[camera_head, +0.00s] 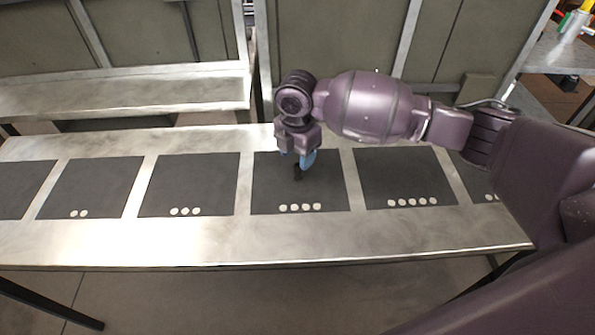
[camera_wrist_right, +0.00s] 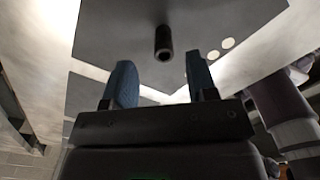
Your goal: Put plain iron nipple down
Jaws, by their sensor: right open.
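The plain iron nipple (camera_head: 297,173) is a short dark tube on the dark mat (camera_head: 270,193) with a row of several white dots, right of the table's middle. In the right wrist view the nipple (camera_wrist_right: 163,42) appears upright, its open end facing my gripper. My right gripper (camera_head: 304,160) is open, with blue fingers, just above and beside the nipple. In the wrist view the fingers (camera_wrist_right: 160,64) stand apart on either side of the line to the nipple, and nothing is between their tips. My left gripper is out of view.
More dark mats with white dots lie along the metal table, such as one to the left (camera_head: 190,180) and one to the right (camera_head: 400,172). They look bare. A metal ledge (camera_head: 130,92) and greenish panels stand behind the table.

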